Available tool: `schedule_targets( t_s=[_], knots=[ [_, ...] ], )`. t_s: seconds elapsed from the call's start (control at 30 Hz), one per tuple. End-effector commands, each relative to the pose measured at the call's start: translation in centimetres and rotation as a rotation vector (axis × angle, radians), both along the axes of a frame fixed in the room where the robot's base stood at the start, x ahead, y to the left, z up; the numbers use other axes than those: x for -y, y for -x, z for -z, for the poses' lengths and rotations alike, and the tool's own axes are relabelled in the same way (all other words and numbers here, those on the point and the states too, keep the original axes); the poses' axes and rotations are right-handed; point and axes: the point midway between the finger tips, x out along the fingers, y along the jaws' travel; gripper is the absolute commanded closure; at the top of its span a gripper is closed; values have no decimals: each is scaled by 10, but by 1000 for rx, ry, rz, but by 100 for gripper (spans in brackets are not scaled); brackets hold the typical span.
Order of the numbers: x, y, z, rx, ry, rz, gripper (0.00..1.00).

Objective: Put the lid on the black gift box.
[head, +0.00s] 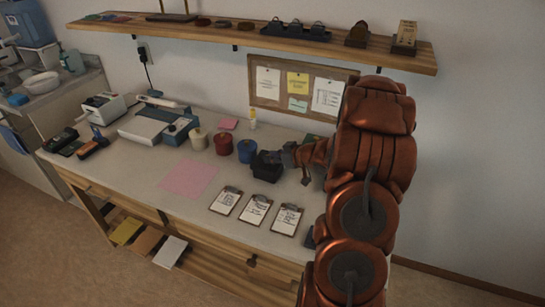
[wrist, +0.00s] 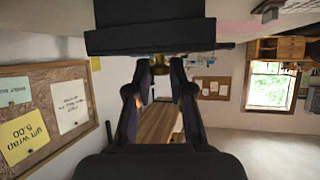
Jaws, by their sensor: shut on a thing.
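The black gift box (head: 266,172) stands on the worktable, right of a blue round box. In the wrist view its dark body (wrist: 150,10) shows at the top edge. The wider black lid (wrist: 150,38) lies flat against it, with no clear gap visible; I cannot tell if it is fully seated. A brass knob (wrist: 160,58) sticks out from the lid. My gripper (wrist: 160,68) is shut on this knob. In the head view my gripper (head: 286,156) reaches in from the right and hides part of the lid.
A blue round box (head: 247,151), a red one (head: 223,144) and a cream one (head: 198,140) stand in a row to the left. Clipboards (head: 256,210) lie in front. A pink sheet (head: 190,179) lies on clear tabletop. A shelf (head: 270,37) hangs above.

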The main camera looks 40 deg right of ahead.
Motion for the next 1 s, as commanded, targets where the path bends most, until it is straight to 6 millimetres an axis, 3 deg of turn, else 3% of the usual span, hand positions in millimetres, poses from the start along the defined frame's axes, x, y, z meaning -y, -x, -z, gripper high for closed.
schedule_targets(
  t_s=[1.0],
  knots=[
    [0,0,11,0,0,1,100]
  ],
)
